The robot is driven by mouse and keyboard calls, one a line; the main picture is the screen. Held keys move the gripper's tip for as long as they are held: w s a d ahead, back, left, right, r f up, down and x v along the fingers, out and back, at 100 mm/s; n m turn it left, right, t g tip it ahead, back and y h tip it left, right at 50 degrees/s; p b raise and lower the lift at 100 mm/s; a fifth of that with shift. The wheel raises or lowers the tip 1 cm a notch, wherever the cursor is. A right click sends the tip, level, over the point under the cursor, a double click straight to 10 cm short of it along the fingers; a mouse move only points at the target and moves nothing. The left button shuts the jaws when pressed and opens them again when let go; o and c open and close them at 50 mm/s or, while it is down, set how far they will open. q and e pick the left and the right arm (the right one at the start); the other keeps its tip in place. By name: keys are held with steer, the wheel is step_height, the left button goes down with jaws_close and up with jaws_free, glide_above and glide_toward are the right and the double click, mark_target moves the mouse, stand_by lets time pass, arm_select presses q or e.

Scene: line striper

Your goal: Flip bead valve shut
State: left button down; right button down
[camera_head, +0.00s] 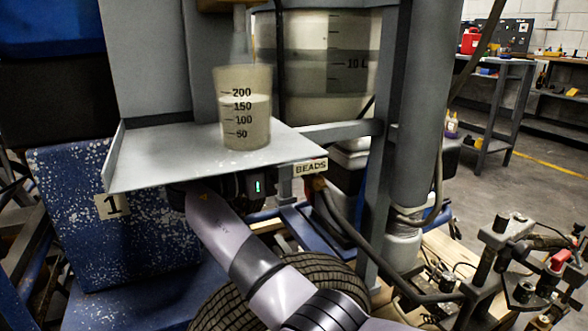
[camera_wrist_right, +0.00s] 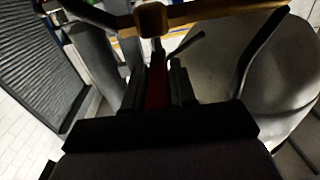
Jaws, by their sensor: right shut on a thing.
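A clear beaker (camera_head: 246,110) with pale contents up to about the 150 to 200 marks stands upright on a grey shelf (camera_head: 160,172). Above it is a brass-coloured outlet (camera_head: 222,5), with a faint pale streak between it and the beaker. A "BEADS" label (camera_head: 311,168) sits at the shelf's right corner. My right arm reaches up under the shelf, which hides its fingertips in the head view. In the right wrist view, my right gripper (camera_wrist_right: 158,85) is shut on a red lever (camera_wrist_right: 155,88), below a brass valve body (camera_wrist_right: 152,19). My left gripper is not in view.
A translucent tank (camera_head: 318,60) stands behind the beaker, with a black hose before it. A grey post (camera_head: 412,100) rises right of the shelf. A tyre (camera_head: 240,290) and clamps (camera_head: 500,255) are low in front. Open floor lies at the right.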

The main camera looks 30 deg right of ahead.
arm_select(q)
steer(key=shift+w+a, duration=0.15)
arm_select(e)
steer(key=shift+w+m+g, duration=0.2)
steer(key=shift+m+g, duration=0.2)
steer(key=shift+g, duration=0.3)
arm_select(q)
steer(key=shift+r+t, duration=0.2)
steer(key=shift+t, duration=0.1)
arm_select(e)
steer(key=shift+d, duration=0.1)
steer(key=c, duration=1)
jaws_free()
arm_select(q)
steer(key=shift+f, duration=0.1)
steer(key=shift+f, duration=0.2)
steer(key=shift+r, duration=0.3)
arm_select(e)
steer(key=shift+s+n+t, duration=0.1)
steer(key=shift+n+t, duration=0.2)
steer(key=shift+t, duration=0.2)
